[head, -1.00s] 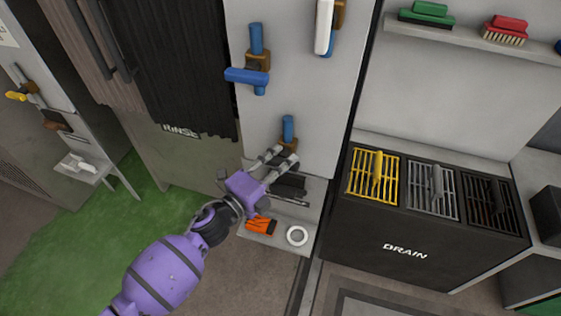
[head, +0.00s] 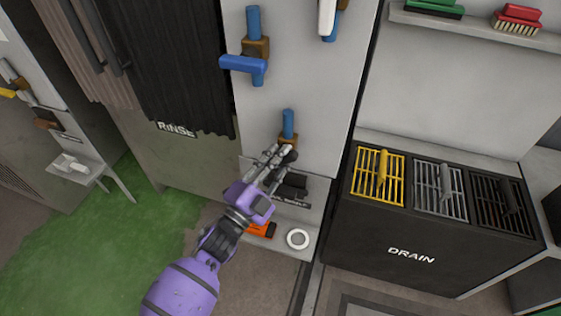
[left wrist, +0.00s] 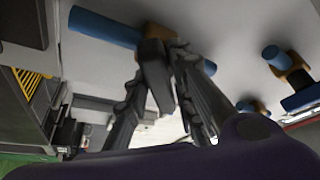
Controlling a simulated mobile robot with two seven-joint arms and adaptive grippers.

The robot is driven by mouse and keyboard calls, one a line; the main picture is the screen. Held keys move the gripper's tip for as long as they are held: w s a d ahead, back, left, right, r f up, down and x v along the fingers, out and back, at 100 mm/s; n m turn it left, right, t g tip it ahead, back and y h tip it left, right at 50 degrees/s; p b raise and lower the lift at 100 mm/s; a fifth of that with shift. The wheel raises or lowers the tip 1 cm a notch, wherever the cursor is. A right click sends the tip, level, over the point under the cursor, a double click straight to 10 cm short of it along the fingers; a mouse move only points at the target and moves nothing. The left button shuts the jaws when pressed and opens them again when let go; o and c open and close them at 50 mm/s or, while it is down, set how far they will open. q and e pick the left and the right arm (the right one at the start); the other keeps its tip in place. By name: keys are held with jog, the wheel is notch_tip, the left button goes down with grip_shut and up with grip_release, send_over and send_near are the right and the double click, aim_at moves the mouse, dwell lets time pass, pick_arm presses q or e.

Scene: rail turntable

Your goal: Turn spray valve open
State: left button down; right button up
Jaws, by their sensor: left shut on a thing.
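A valve with a blue pipe (head: 288,122) and a brass body sits low on the pale panel. It also shows in the left wrist view as a blue pipe (left wrist: 105,27) with a brass body (left wrist: 158,34). My left gripper (head: 279,152) is at this valve, just below the pipe. In the left wrist view its fingers are shut on a black handle (left wrist: 156,78) at the brass body. The fingers partly hide the body and handle. A second valve with a blue handle (head: 243,65) is higher on the panel. My right gripper is not in view.
A low shelf below the valve holds an orange item (head: 262,230) and a white ring (head: 298,239). A dark drain unit (head: 410,256) with yellow, grey and black grates stands at the right. Dark curtains (head: 180,70) hang at the left.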

pick_arm(q)
jog(key=n+t+y, duration=0.1)
jog(key=n, duration=0.2)
jog(key=n+t+y+b, duration=0.1)
jog(key=n+t, duration=0.1)
jog(key=n, duration=0.2)
jog(key=shift+r, duration=0.1)
jog(key=shift+a+n+t+y, duration=0.1)
jog(key=shift+n+t+y, duration=0.5)
jog(key=shift+n, duration=1.15)
jog(key=shift+n+t+y, duration=0.2)
jog(key=shift+n+y, duration=0.8)
jog(key=shift+n, duration=0.75)
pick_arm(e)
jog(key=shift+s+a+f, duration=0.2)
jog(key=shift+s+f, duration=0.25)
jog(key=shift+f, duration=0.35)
pick_arm(q)
jog(key=shift+r, duration=0.1)
jog(key=c, duration=1.6)
grip_release()
jog(key=shift+c, duration=0.2)
jog(key=shift+f, duration=0.2)
jog(key=shift+s+a+f, duration=0.1)
jog(key=shift+s+f, duration=0.05)
jog(key=shift+s, duration=0.2)
jog(key=v, duration=1.1)
